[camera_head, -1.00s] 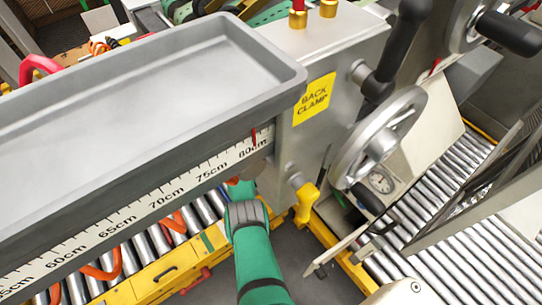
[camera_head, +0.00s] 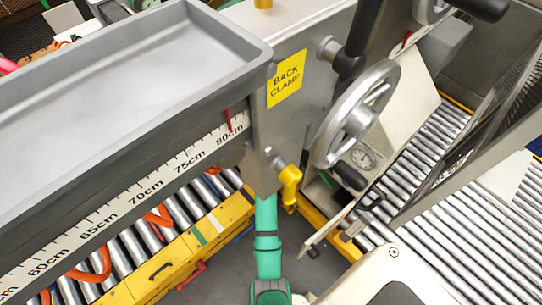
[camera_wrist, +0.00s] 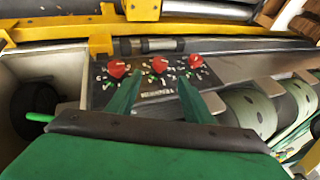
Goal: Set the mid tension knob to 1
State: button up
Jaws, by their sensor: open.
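In the wrist view, three red knobs sit in a row on a black panel (camera_wrist: 157,88) with white markings. The mid knob (camera_wrist: 160,64) is between the left knob (camera_wrist: 117,68) and the right knob (camera_wrist: 196,61). My gripper (camera_wrist: 158,76) is open, its two green fingers pointing at the panel. The mid knob shows between the fingertips; I cannot tell whether they touch it. The numbers are too small to read, so the knob's setting is unclear. In the head view, my green arm reaches under the grey machine, which hides my gripper and the knobs.
A grey tray (camera_head: 120,75) with a centimetre scale (camera_head: 150,187) overhangs the roller conveyor (camera_head: 125,250). A handwheel (camera_head: 357,114) and a yellow lever (camera_head: 290,183) are close to the right of my arm. In the wrist view, a yellow bar (camera_wrist: 50,33) runs beyond the panel.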

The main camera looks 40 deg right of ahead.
jog(key=x, duration=1)
jog(key=shift+d+f, duration=0.2)
jog(key=c, duration=1.1)
jog(key=shift+w, duration=0.15)
jog(key=shift+o, duration=0.3)
jog(key=g, duration=0.3)
jog(key=shift+w+r+n, duration=0.1)
jog(key=shift+w+n, duration=0.2)
jog(key=shift+n+g, duration=0.3)
jog(key=shift+g, duration=0.8)
jog(key=shift+w, duration=0.1)
